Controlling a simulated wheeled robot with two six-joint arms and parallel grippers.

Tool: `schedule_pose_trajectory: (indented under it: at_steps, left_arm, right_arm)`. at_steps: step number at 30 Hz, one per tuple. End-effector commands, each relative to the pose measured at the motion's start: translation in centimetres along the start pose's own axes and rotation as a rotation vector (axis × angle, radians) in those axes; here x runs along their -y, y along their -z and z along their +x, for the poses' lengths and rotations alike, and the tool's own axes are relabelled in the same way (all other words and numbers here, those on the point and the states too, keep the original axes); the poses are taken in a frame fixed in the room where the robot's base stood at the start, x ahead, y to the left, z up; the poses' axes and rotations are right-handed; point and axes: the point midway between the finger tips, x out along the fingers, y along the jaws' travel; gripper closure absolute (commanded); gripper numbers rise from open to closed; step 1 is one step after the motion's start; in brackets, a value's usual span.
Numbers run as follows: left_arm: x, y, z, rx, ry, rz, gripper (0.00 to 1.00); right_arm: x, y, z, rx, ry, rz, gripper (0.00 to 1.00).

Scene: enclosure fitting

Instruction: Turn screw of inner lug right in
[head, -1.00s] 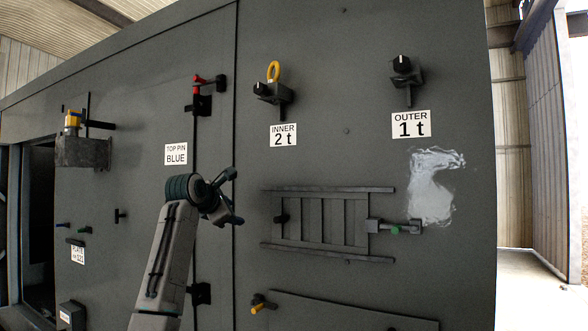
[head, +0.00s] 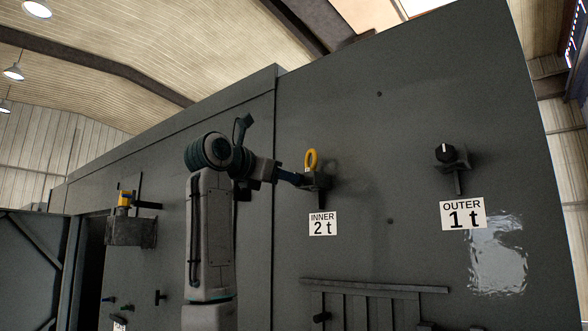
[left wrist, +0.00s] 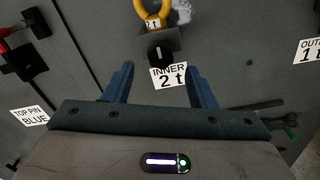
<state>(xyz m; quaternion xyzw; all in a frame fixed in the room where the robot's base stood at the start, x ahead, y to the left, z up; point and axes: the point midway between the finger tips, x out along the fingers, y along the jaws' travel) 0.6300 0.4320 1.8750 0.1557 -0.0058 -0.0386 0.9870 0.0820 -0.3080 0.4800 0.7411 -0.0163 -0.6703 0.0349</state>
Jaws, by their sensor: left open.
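The inner lug is a dark bracket (head: 320,181) with a yellow eye (head: 311,160), above the "INNER 2 t" label (head: 322,224). The left wrist view shows the yellow eye (left wrist: 153,18) and, below it, the lug's black screw knob (left wrist: 160,55) with an upright white line. In the head view my gripper hides the knob. My left gripper (head: 297,180) is beside the lug's left side. In the wrist view its open fingers (left wrist: 159,76) stand left and right of the label, with the knob just beyond their tips; contact cannot be told. My right gripper is out of view.
The outer lug (head: 453,156) with its black knob stands to the right above the "OUTER 1 t" label (head: 463,214). A ladder-like rack (head: 375,290) is below. A yellow-topped box (head: 130,230) is at the left. The panel between the lugs is mostly bare.

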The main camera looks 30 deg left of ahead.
Motion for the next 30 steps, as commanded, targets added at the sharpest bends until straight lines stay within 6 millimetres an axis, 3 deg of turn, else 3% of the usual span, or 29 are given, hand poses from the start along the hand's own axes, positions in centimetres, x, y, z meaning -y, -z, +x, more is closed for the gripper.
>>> schedule_pose_trajectory:
  at_steps: [1,9,21,28,30]
  left_arm:
    - [-0.1,-0.5,1.0,-0.003,0.002,0.000,0.49]
    - [0.0,-0.3,4.4,-0.001,0.001,0.001,0.49]
    - [0.0,0.0,5.0,0.001,0.000,0.001,0.49]
    - [0.0,0.0,5.0,0.001,0.000,0.001,0.92]
    - [0.0,0.0,5.0,0.001,0.000,0.001,0.94]
  right_arm:
    - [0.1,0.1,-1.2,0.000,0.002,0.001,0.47]
    - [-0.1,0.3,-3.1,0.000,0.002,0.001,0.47]
    - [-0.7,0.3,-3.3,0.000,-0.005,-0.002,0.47]
    - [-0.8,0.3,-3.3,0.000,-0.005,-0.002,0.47]
    - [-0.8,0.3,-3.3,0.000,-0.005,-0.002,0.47]
